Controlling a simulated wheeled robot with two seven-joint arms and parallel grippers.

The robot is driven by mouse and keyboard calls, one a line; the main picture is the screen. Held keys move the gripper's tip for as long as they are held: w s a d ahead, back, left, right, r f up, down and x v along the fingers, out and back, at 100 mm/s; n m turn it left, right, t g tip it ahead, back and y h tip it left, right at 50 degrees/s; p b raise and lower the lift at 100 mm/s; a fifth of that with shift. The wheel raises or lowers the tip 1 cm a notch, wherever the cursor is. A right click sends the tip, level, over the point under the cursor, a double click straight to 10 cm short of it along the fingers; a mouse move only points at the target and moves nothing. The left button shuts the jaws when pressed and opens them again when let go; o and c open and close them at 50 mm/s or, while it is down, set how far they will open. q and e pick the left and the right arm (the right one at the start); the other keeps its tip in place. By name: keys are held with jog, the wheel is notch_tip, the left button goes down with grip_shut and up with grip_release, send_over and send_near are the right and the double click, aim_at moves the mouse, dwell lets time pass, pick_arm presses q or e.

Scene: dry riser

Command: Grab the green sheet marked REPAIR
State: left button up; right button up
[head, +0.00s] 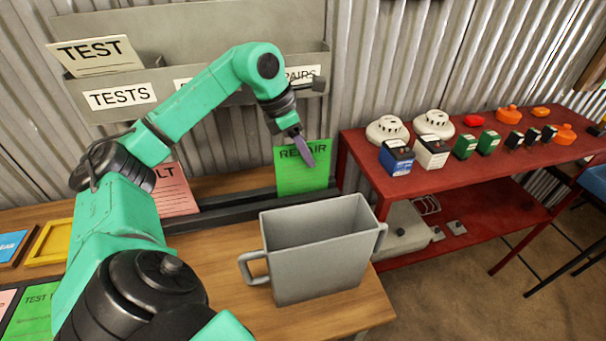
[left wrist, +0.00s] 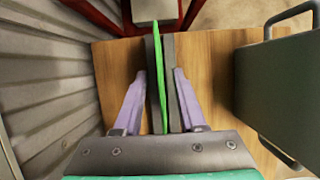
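The green sheet marked REPAIR (head: 302,180) stands upright in a dark rack on the wooden table, behind the grey bin. My left gripper (head: 309,158) is at its upper part, with a purple finger covering part of the lettering. In the left wrist view the green sheet (left wrist: 158,85) is seen edge-on between the two purple fingers of the left gripper (left wrist: 160,73). The fingers are open, with a visible gap on each side of the sheet. My right gripper is not in view.
The grey handled bin (head: 315,270) stands just in front of the rack (head: 230,208). A pink sheet (head: 176,192) stands to the left in the rack. A grey wall holder (head: 215,60) has a TEST card (head: 95,55). A red shelf (head: 365,172) with detectors and batteries is at right.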

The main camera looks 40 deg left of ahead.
pick_arm(q)
jog(key=shift+x, duration=0.85)
jog(key=shift+f, duration=0.2)
grip_shut()
dwell(1.2)
